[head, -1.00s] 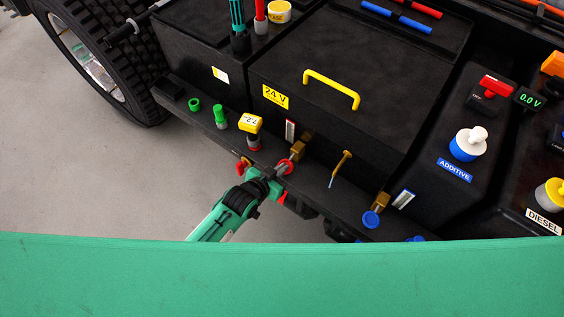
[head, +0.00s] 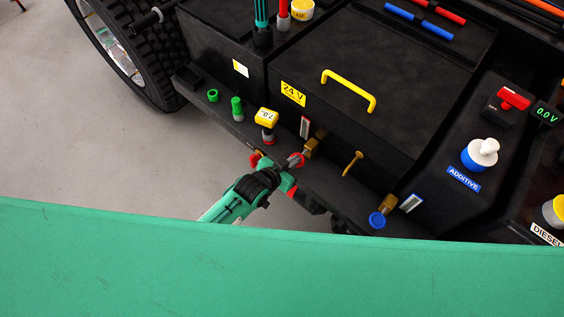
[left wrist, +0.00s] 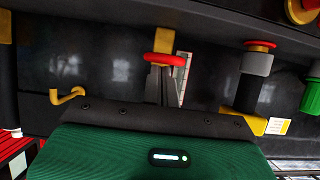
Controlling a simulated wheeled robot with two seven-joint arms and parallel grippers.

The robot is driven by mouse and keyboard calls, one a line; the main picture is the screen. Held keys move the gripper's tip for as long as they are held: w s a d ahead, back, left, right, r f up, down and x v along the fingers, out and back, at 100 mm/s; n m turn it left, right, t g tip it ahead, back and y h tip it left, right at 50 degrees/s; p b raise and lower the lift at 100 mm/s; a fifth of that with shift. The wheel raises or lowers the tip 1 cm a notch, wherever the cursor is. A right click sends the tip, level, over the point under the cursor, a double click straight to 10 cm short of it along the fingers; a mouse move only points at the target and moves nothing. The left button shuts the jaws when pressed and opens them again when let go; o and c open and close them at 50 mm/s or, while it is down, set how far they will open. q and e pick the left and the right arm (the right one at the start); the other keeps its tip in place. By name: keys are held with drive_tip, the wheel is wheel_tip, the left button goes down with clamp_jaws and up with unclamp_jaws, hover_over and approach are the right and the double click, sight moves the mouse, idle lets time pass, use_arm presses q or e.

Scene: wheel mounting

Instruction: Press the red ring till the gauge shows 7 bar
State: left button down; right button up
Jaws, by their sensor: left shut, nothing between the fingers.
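The red ring (head: 297,160) sits on a brass fitting (head: 312,147) at the edge of the black chassis. It also shows in the left wrist view (left wrist: 165,60). My left gripper (head: 290,166) is shut with nothing held. Its fingertips are at the ring and seem to touch it; how far the ring is pressed in, I cannot tell. The gauge is a yellow block (head: 266,116) on a grey and red stem, left of the ring. Its small digits look like 7.0, but are hard to read. My right gripper is not in view.
A brass peg (head: 352,163) and a blue-capped fitting (head: 377,220) stand right of the ring. Green caps (head: 237,108) line the ledge to the left. A black box with a yellow handle (head: 349,90) rises behind.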

use_arm(q)
drive_tip(key=s+a+r, duration=0.5)
drive_tip(key=s+r, duration=0.1)
drive_tip(key=r, duration=0.3)
drive_tip(key=shift+s+r+p, duration=0.2)
drive_tip(key=shift+s+p, duration=0.15)
drive_tip(key=shift+p, duration=0.05)
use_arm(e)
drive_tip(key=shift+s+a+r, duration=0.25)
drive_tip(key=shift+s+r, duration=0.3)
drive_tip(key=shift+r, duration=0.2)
use_arm(q)
drive_tip(key=shift+d, duration=0.1)
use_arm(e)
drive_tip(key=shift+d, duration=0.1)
